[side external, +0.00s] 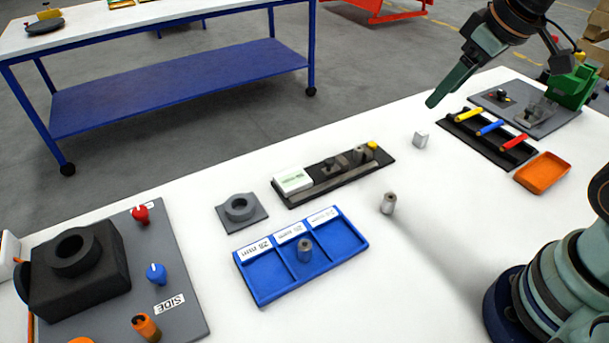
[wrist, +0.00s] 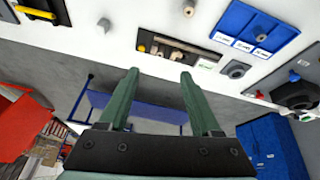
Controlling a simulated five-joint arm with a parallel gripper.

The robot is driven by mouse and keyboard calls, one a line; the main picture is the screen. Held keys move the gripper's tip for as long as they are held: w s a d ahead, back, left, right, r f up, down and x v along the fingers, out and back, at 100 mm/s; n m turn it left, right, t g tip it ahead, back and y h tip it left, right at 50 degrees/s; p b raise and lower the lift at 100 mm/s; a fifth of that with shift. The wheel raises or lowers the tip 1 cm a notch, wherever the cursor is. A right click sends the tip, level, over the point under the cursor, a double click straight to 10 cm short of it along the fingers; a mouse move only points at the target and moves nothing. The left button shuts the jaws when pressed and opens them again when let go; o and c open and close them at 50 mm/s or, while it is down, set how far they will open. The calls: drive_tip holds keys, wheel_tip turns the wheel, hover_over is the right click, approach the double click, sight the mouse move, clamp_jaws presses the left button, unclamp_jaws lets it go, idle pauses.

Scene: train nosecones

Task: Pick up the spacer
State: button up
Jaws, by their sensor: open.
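A grey metal cylindrical spacer (side external: 388,203) stands upright on the white table, right of the blue tray. It also shows at the top edge of the wrist view (wrist: 189,8). A similar grey cylinder (side external: 304,249) stands in the middle compartment of the blue three-compartment tray (side external: 262,292), and in the wrist view it is at the upper right (wrist: 261,37). My gripper (side external: 435,98) is raised above the table, behind and right of the spacer, apart from everything. In the wrist view its two green fingers (wrist: 160,73) are spread and empty.
A black fixture strip (side external: 332,178) and a grey ring block (side external: 241,212) lie behind the tray. Coloured pens in a rack (side external: 490,128) and an orange dish (side external: 542,173) are at the right. Table around the spacer is clear.

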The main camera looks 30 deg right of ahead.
drive_tip(key=w+f+n+g, duration=0.3)
drive_tip(key=w+n, duration=0.5)
drive_tip(key=w, duration=0.1)
drive_tip(key=n+g, duration=0.2)
drive_tip(key=n, duration=0.6)
hover_over(359, 148)
wheel_tip(359, 148, down, 9)
wheel_tip(359, 148, down, 12)
drive_tip(key=shift+r, duration=0.15)
clamp_jaws()
